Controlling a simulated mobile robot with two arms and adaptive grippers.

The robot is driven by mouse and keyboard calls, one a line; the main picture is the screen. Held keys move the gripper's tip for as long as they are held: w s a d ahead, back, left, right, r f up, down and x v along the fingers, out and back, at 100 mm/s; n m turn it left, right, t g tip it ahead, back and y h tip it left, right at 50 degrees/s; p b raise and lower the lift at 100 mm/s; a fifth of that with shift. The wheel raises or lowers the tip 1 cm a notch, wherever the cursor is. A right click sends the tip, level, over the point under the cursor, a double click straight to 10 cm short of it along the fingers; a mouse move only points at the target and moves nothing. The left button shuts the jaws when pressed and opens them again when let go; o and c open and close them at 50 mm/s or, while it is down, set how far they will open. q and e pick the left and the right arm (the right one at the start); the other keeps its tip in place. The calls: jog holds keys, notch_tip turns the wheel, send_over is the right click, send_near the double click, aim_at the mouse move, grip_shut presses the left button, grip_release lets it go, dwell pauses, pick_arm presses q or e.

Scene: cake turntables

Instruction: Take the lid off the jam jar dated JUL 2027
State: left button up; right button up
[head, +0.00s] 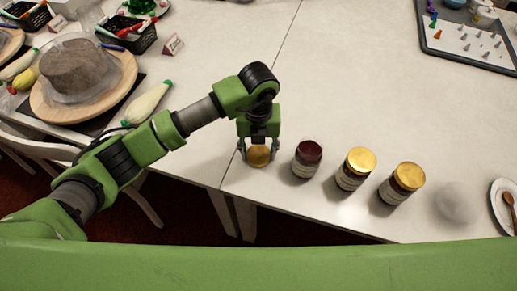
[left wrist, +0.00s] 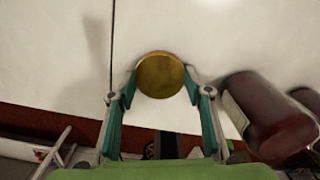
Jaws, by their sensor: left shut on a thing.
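My left gripper (head: 257,152) points down at the table's front part, left of the jars. It is shut on a round gold lid (head: 259,156), which also shows between the fingers in the left wrist view (left wrist: 160,75). I cannot tell whether the lid touches the table. Just right of it stands an upright jam jar (head: 307,159) with a dark red open top and no lid. It also shows in the left wrist view (left wrist: 268,112). Two more jars, the middle one (head: 352,171) and the right one (head: 399,185), wear gold lids. Label dates are too small to read. My right gripper is not in view.
A pale round ball-like thing (head: 458,204) and a plate with a spoon (head: 503,205) are at the right. A turntable (head: 48,112) with a covered cake and a pale piping bag (head: 147,103) are at the left. The table's middle is clear.

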pick_arm(q)
jog(key=shift+f, duration=0.1)
jog(key=o, duration=1.2)
